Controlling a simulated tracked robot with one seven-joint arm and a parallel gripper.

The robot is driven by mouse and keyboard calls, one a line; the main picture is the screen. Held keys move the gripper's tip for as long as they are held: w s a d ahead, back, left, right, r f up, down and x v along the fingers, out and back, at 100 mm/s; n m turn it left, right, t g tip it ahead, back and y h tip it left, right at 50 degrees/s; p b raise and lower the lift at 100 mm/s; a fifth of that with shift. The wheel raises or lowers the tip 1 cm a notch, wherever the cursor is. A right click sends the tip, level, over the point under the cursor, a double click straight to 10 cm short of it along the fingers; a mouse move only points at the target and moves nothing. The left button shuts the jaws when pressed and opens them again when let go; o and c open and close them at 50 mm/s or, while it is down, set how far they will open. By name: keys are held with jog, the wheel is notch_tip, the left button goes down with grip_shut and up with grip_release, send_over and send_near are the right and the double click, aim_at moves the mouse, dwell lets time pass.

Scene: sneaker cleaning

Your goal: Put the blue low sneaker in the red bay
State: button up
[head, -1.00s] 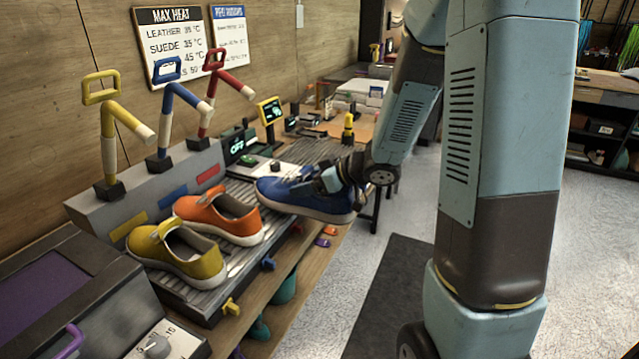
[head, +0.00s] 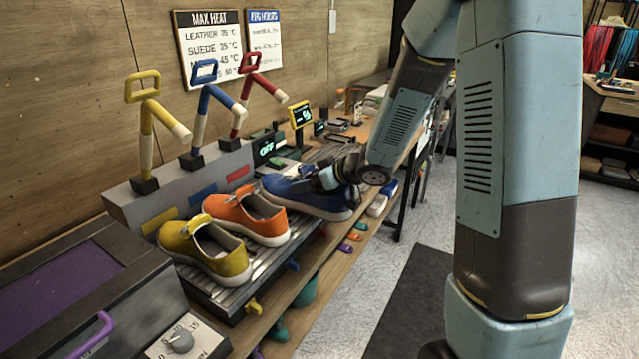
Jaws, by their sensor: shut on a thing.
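The blue low sneaker (head: 305,197) is at the right end of the ribbed rack (head: 232,299), toe pointing left toward the wall. My gripper (head: 328,178) is shut on the blue sneaker near its collar; the fingertips are partly hidden. The sneaker is over or on the bay in front of the red plate (head: 238,173); I cannot tell whether its sole touches the rack. A red-handled post (head: 242,105) stands behind that bay.
An orange sneaker (head: 246,217) sits in the middle bay, close to the blue one. A yellow sneaker (head: 205,250) sits in the left bay. Blue (head: 206,100) and yellow (head: 147,130) posts stand behind. A control box with a screen (head: 266,150) is beyond the red bay.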

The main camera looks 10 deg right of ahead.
aim_at(279, 179)
jog(key=shift+w+a, duration=1.05)
jog(key=shift+a, duration=0.3)
jog(key=shift+w+a+f, duration=0.2)
jog(key=shift+w+a, duration=0.4)
jog(key=shift+a, duration=0.2)
jog(key=shift+w+a+f, duration=0.25)
jog(key=shift+w+a, duration=0.4)
jog(key=shift+a, duration=0.1)
jog(key=shift+w+a+f, duration=0.2)
jog(key=shift+w+a, duration=0.4)
jog(key=shift+a, duration=0.2)
jog(key=shift+f, duration=0.4)
jog(key=o, duration=1.7)
jog(key=shift+s+d, duration=0.1)
jog(key=shift+d, duration=0.05)
